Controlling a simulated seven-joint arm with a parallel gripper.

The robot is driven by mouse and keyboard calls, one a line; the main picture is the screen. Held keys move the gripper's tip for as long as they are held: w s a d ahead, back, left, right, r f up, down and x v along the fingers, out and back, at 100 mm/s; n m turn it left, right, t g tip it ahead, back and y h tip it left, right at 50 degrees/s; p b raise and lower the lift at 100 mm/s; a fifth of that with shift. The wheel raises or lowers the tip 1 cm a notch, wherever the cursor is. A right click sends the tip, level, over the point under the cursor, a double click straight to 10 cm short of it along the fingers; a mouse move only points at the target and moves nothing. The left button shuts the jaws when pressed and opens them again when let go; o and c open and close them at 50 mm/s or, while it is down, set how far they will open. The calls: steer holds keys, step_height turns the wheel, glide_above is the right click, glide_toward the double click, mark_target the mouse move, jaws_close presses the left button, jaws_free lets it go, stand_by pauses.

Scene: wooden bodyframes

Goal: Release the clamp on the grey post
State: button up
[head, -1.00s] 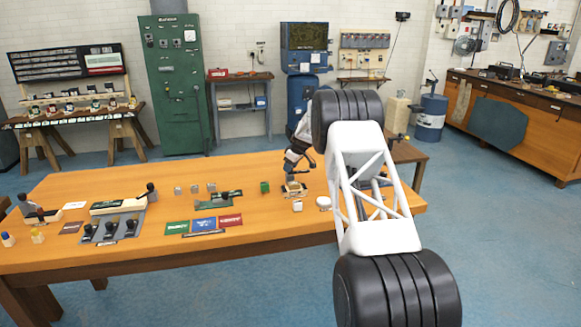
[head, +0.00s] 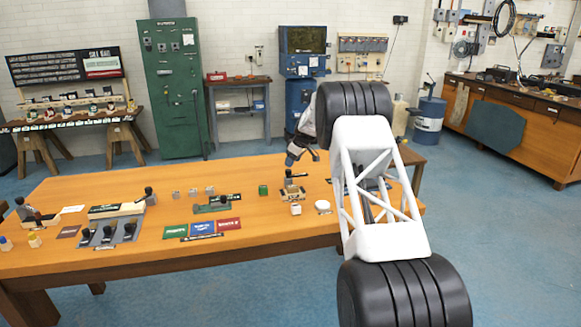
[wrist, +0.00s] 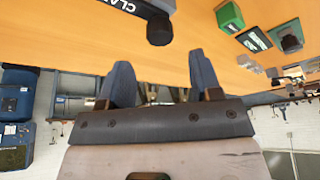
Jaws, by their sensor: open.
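My gripper (head: 303,157) is open and empty above the right half of the table in the head view. Directly below it stands a small fixture (head: 292,190) with a dark upright handle and a tan block; a gap shows between them. In the wrist view the two blue-grey fingers of my gripper (wrist: 160,78) are spread apart with nothing between them. Beyond them is a black rounded knob (wrist: 160,30) next to a dark label starting "CLA" (wrist: 128,5). I cannot clearly make out a grey post, nor whether its clamp is shut.
On the wooden table (head: 270,220) are a green block (head: 263,190), a white round piece (head: 323,206), a pale block (head: 296,209), a green fixture (head: 213,205) and coloured cards (head: 202,228). Dark-handled fixtures (head: 108,232) stand at left.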

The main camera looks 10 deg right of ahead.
steer(key=shift+v, duration=1.15)
steer(key=s+a+r+m+h, duration=0.1)
steer(key=s+a+r+m, duration=0.15)
steer(key=s+r, duration=0.7)
steer(key=s+a+r+m, duration=0.1)
steer(key=s+a+r, duration=0.35)
steer(key=s, duration=1.05)
steer(key=s+a+r+m+h, duration=0.1)
steer(key=s+a+r, duration=0.2)
steer(key=s+r, duration=0.75)
steer(key=s+a+f+m, duration=0.2)
steer(key=s+m, duration=0.1)
steer(key=s, duration=2.2)
steer(key=s+f+m, duration=0.1)
steer(key=s+f, duration=0.3)
steer(key=s, duration=0.7)
steer(key=s+a+f+m+h, duration=0.1)
steer(key=s+f, duration=0.2)
steer(key=s, duration=0.8)
steer(key=shift+f+g+h, duration=0.3)
steer(key=shift+f, duration=0.05)
